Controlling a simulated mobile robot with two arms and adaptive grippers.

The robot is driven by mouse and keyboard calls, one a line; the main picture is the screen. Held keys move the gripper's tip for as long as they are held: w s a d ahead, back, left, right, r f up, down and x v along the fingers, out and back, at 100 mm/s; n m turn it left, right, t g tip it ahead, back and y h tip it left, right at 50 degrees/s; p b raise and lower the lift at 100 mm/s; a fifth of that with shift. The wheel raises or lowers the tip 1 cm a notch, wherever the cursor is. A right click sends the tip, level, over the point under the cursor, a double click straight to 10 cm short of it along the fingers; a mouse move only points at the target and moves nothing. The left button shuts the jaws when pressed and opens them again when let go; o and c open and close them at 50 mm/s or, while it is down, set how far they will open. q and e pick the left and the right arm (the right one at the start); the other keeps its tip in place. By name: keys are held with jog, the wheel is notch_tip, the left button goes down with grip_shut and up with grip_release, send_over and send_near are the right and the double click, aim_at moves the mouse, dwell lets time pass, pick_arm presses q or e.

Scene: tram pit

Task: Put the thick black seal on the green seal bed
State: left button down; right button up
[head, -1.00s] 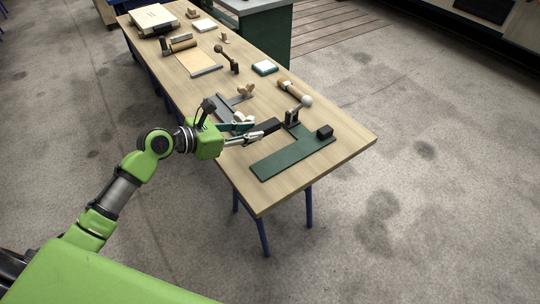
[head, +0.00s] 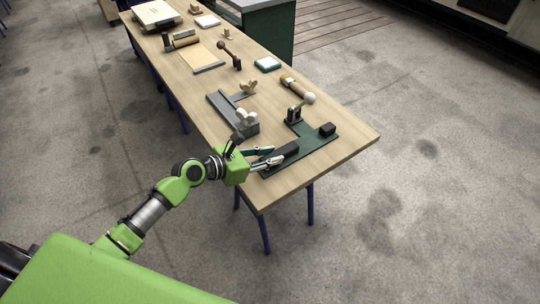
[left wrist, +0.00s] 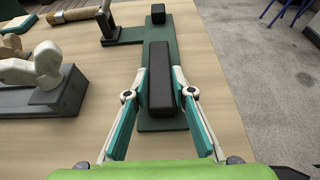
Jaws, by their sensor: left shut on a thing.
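The thick black seal (head: 288,151) is a long dark block between the fingertips of my left gripper (head: 276,157). In the left wrist view the seal (left wrist: 160,80) lies lengthwise between both fingers (left wrist: 160,92), which are shut on it. The green seal bed (head: 316,144) is an L-shaped plate at the near end of the table. The seal is over its long arm, roughly in line with it, and green (left wrist: 181,58) shows on both sides. I cannot tell whether seal and bed touch. My right gripper is not in view.
A small black block (head: 327,129) and a dark upright clamp (head: 294,114) stand on the bed. A wooden-handled tool (head: 297,89) lies behind it. A grey fixture with pale knobs (head: 237,115) is to the left. The table's right edge is close.

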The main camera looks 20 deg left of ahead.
pick_arm(q)
jog(key=c, duration=1.7)
grip_release()
jog(key=shift+f, duration=0.1)
jog(key=shift+r, duration=0.2)
jog(key=v, duration=1.2)
jog(key=shift+s+f, duration=0.1)
jog(key=shift+f, duration=0.05)
